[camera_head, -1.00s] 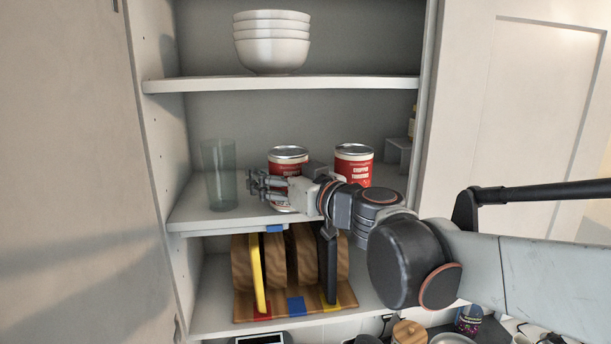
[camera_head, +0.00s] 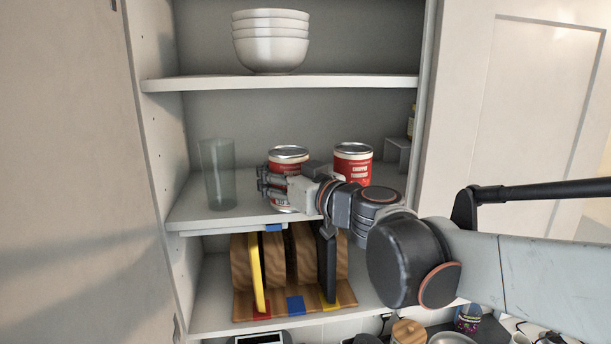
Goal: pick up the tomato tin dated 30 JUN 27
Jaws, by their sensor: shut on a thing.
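Two red tomato tins with white bands and silver lids stand on the middle shelf of the open cupboard. My gripper (camera_head: 272,184) is shut on the left tin (camera_head: 288,160), its fingers across the tin's front. The gripper hides much of that tin's label and side. The tin is upright and at shelf level; I cannot tell whether it touches the shelf. The right tin (camera_head: 353,160) stands apart, behind my wrist, with its lower part hidden. The dates on both tins are too small or hidden to read.
A clear glass (camera_head: 218,175) stands left of the held tin. White bowls (camera_head: 270,45) are stacked on the shelf above. A grey riser (camera_head: 398,152) is at the right, near the cupboard's side wall.

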